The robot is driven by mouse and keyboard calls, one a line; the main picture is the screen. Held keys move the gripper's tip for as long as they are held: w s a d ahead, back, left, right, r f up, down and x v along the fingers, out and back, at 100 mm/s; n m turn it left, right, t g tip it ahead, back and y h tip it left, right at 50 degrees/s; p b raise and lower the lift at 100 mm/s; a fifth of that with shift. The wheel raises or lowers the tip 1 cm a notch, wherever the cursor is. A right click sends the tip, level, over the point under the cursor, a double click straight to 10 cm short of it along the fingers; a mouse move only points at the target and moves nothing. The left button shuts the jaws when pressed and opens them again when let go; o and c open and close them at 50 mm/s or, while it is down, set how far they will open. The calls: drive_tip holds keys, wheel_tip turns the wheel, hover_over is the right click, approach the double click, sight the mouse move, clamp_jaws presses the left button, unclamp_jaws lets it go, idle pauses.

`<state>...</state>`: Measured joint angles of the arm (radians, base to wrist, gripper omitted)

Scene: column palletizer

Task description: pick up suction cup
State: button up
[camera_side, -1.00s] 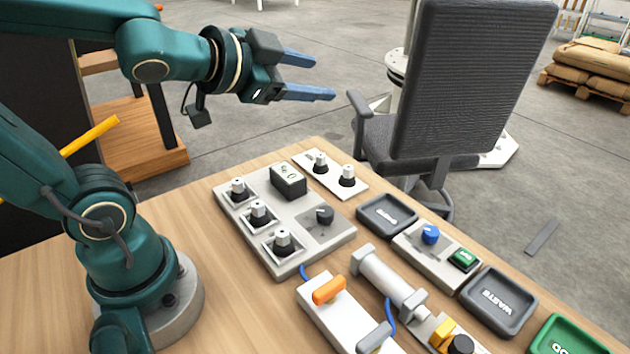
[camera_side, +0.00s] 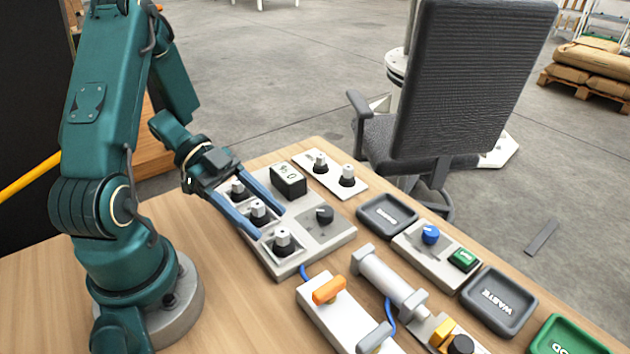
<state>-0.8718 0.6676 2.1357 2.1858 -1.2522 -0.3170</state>
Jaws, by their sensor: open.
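Three suction cups, black with pale metal tops, stand in square wells on a grey panel (camera_side: 327,252): a rear one (camera_side: 238,191), a middle one (camera_side: 258,212) and a front one (camera_side: 283,243). Two similar cups, one (camera_side: 320,163) and another (camera_side: 347,176), stand on a pale plate behind. My gripper (camera_side: 271,224) is open and empty, its blue fingers reaching over the panel. In the picture the rear and middle cups lie between the fingers, the middle one nearer the tips. I cannot tell the fingers' height or whether they touch a cup. The fingers partly hide the wells.
A dark box (camera_side: 288,182) and a black knob (camera_side: 324,215) stand on the panel's far side. A grey cylinder (camera_side: 386,280) and an orange-handled block (camera_side: 330,292) are in front. Grey trays (camera_side: 391,232) line the right edge. The table's left part is clear.

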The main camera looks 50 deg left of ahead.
sight(277, 230)
drive_tip(key=shift+x, duration=2.45)
clamp_jaws()
